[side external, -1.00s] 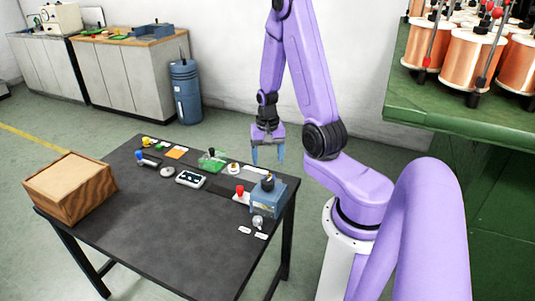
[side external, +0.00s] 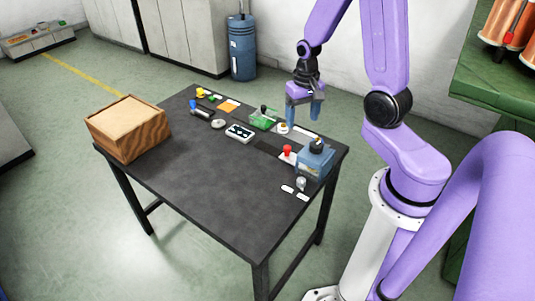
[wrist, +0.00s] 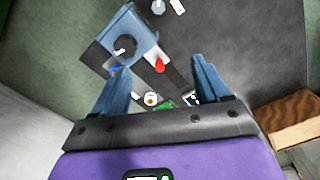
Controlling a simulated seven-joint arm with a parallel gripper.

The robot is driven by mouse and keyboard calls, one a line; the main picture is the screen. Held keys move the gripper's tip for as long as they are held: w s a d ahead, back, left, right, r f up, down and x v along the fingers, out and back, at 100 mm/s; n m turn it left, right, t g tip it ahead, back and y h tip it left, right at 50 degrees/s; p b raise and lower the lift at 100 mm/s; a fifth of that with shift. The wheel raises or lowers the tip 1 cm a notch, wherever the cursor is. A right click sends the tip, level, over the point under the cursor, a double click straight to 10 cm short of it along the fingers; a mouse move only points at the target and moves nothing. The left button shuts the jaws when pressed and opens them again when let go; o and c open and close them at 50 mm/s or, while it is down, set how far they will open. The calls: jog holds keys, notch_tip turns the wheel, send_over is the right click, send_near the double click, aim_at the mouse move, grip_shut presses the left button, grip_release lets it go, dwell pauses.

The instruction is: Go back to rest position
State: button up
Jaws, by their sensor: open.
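My gripper (side external: 304,121) is purple and dark grey with blue-grey fingers. It hangs fingers down near the back right edge of the black table (side external: 235,195). Its fingers are apart and nothing is between them. In the wrist view my gripper (wrist: 159,68) also shows spread fingers, with tabletop items beyond the gap. My arm reaches in from the right and is bent above the table's right end. No rest position is marked in the frames.
A blue box with a black knob (side external: 314,163) and a red button (side external: 287,150) lie close to my gripper. A green item (side external: 263,118) and a white panel (side external: 239,132) are left of it. A wooden box (side external: 128,130) stands at the left. The table's front is clear.

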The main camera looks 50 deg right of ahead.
jog(key=s+a+r+n, duration=0.2)
jog(key=a+r+n, duration=0.1)
jog(key=a+n, duration=0.25)
jog(key=s+a+r+n, duration=0.2)
jog(key=a+r+n, duration=0.15)
jog(key=a, duration=0.35)
jog(key=s+a+r+n, duration=0.2)
jog(key=s+a+n, duration=0.1)
jog(key=s, duration=0.3)
jog(key=s+a+r+n, duration=0.2)
jog(key=s+n, duration=0.4)
jog(key=s, duration=0.1)
jog(key=shift+s+a, duration=0.15)
jog(key=shift+a, duration=0.25)
